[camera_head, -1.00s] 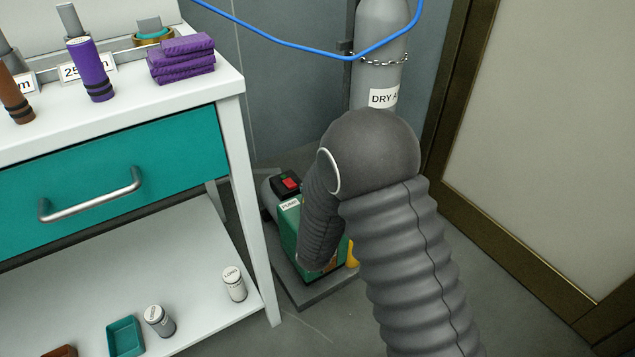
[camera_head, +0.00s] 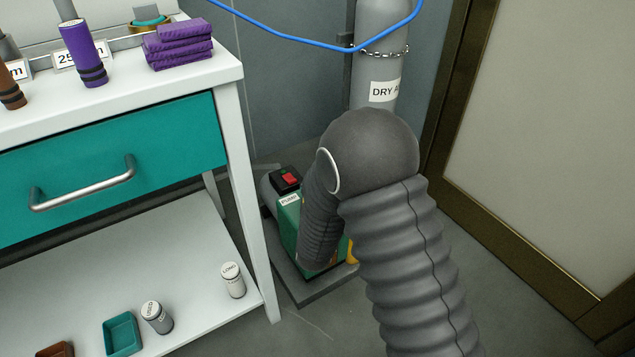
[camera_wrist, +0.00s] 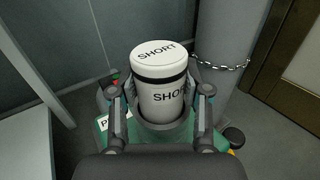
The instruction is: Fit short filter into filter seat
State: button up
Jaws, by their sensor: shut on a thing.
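The short filter (camera_wrist: 160,68), a white cylinder with a black band and SHORT printed on top and side, stands upright in the wrist view. My gripper (camera_wrist: 160,98) is shut on it, one finger on each side. The filter's lower end is inside or just above a dark round ring, which looks like the filter seat (camera_wrist: 163,128), on the green pump (camera_wrist: 104,125). I cannot tell how deep it sits. In the head view, my arm hides the filter, the seat and the gripper, and part of the pump (camera_head: 289,222) shows.
The white bench (camera_head: 262,250) stands at the left, its lower shelf holding the LONG filter (camera_head: 232,280), the USED filter (camera_head: 156,317) and a teal tray (camera_head: 106,350). A chained gas cylinder (camera_head: 380,75) stands behind the pump. A blue hose (camera_head: 300,40) hangs above. A door (camera_head: 540,160) is at the right.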

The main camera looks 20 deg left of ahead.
jog(key=shift+f+b, duration=0.55)
jog(key=shift+f, duration=0.1)
jog(key=o, duration=1.3)
jog(key=shift+c, duration=0.2)
jog(key=v, duration=1.2)
